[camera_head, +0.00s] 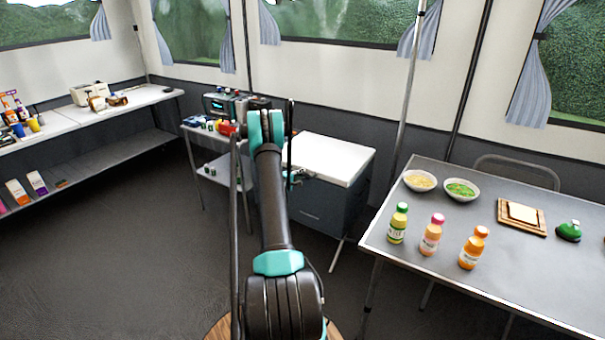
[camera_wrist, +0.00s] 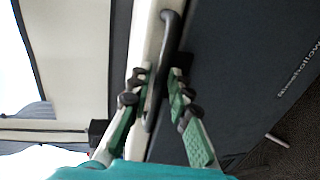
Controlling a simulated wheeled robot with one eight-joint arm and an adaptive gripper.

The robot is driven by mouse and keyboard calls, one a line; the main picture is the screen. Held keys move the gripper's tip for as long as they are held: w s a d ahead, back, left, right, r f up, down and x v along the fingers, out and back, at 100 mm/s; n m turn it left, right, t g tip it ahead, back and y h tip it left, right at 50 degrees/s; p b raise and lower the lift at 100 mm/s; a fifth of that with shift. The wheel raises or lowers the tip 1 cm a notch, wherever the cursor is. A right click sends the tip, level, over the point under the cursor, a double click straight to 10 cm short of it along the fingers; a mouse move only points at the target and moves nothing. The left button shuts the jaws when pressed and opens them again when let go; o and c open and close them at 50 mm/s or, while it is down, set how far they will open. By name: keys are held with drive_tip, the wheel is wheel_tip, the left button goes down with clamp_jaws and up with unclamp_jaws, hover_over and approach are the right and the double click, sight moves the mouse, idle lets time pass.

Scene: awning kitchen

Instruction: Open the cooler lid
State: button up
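The cooler has a white lid (camera_head: 325,157) and a dark blue-grey body (camera_head: 322,205), and stands in the middle of the head view. The lid lies flat and closed on it. In the wrist view the view is turned, with the pale lid edge (camera_wrist: 143,40) upright beside the dark body (camera_wrist: 235,70). A dark bar handle (camera_wrist: 172,30) runs along the lid edge. My gripper (camera_wrist: 158,78) has its green-padded fingers apart, one on each side of the handle. Firm contact is not clear. In the head view my gripper (camera_head: 297,178) is at the lid's front edge, partly behind my arm.
A grey table (camera_head: 400,255) with bottles, bowls and a board stands at the right. A small cart (camera_head: 222,172) with items is left of the cooler. A long white counter (camera_head: 60,122) lines the left wall. The dark floor at the left is clear.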

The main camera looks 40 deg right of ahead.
clamp_jaws()
idle(0.4)
